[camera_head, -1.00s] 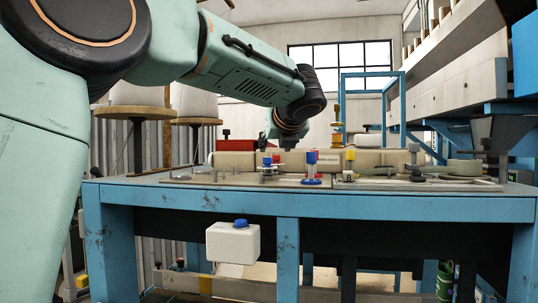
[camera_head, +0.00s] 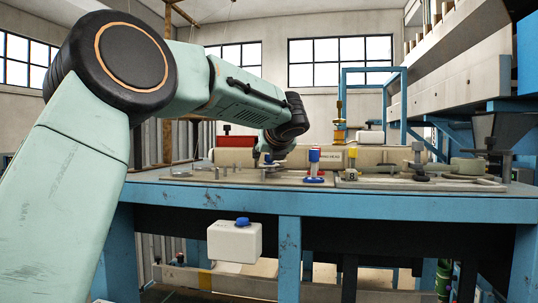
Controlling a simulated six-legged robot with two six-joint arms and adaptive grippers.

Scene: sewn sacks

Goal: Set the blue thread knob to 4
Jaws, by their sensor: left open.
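My left gripper (camera_head: 263,158), seen small and dark at the end of my left arm, hangs just above the left part of the blue table's top. It is open, and I make out nothing between its fingers. The small knobs beneath it are largely hidden. To its right, apart from it, stands a blue-capped post (camera_head: 314,155) with a white section and a blue base. I cannot tell whether this is the thread knob, and no number 4 is readable. My right gripper is not in view.
The blue table (camera_head: 220,200) carries flat plates with small metal parts. A yellow-topped post (camera_head: 351,165) and a dark clamp-like part (camera_head: 418,165) stand farther right. A long beige roll (camera_head: 375,158) lies behind. A white container with a blue cap (camera_head: 235,241) hangs at the front.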

